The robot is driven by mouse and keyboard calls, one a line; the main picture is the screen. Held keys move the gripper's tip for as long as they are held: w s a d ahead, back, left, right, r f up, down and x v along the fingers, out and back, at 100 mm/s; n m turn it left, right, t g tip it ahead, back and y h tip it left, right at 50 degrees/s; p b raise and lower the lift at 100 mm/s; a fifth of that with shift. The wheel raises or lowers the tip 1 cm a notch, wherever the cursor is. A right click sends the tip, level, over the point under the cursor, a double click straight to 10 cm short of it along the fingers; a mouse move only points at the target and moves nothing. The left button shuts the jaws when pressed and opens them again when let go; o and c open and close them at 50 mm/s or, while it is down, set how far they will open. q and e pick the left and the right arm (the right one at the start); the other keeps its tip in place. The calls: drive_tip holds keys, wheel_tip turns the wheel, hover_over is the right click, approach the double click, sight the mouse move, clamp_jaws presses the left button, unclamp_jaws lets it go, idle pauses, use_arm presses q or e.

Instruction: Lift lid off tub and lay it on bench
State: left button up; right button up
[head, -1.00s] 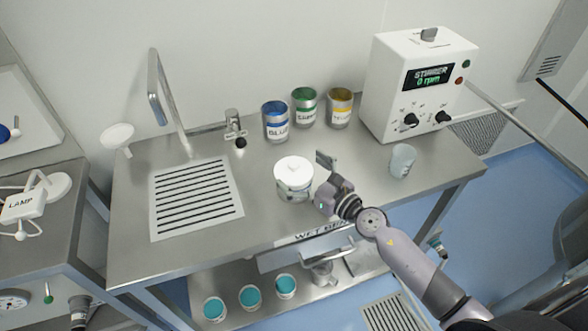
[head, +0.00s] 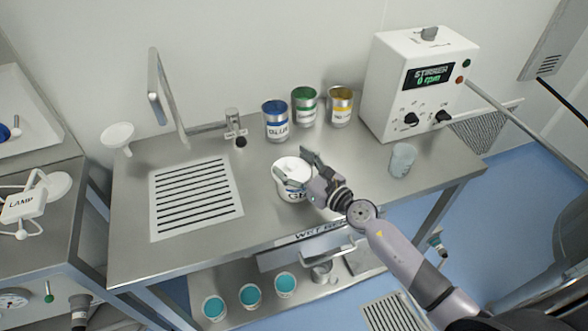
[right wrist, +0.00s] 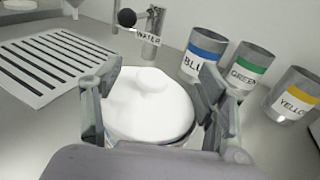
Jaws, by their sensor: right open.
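The white tub (head: 292,193) stands upright on the steel bench (head: 240,253), with its round white lid (head: 287,168) on top. The lid has a small raised knob, seen clearly in the right wrist view (right wrist: 150,95). My right gripper (head: 298,166) is open at the tub's top; in the right wrist view its fingers (right wrist: 152,100) stand on either side of the lid. I cannot tell whether either finger touches the lid. The tub's body is largely hidden under the lid in the right wrist view. My left gripper is not in view.
Blue (head: 276,121), green (head: 304,106) and yellow (head: 340,106) labelled cans stand behind the tub. A tap (head: 234,128) and drain grille (head: 196,197) are to the left. A cup (head: 402,160) and the stirrer box (head: 418,85) are to the right. Bare bench lies in front.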

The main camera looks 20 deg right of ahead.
drive_tip(key=shift+s+f, duration=0.1)
drive_tip(key=shift+f, duration=0.05)
drive_tip(key=c, duration=1.4)
